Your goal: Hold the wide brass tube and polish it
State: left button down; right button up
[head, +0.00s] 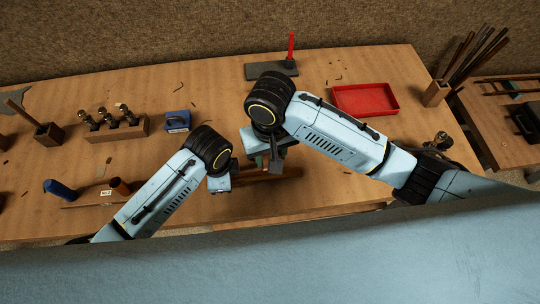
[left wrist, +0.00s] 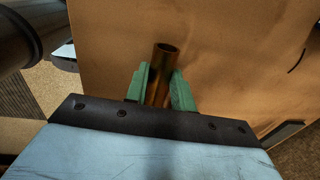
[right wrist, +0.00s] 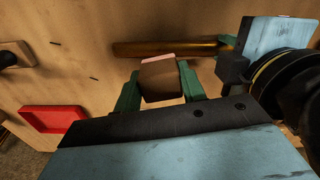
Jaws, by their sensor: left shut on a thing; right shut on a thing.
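The wide brass tube (right wrist: 165,48) lies level in the right wrist view, above the wooden bench. My left gripper (left wrist: 160,88) is shut on the tube, whose open end (left wrist: 166,48) sticks out past the green fingers. My right gripper (right wrist: 160,85) is shut on a brown block with a pinkish edge (right wrist: 160,78). The block is close beside the tube's middle; I cannot tell if they touch. In the head view the tube (head: 275,174) shows partly below my right gripper (head: 275,158), with my left gripper (head: 222,181) at its left. My arms hide much of both.
A red tray (head: 365,99) lies at right, and a dark base with a red rod (head: 272,68) stands behind. A rod holder (head: 436,93) stands at the right edge.

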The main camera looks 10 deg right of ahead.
jog(key=shift+r, duration=1.5)
pick_arm(q)
jog(key=c, duration=1.1)
grip_release()
notch_tip(320, 180, up, 12)
jog(key=s, duration=0.1)
jog(key=shift+s, duration=0.1)
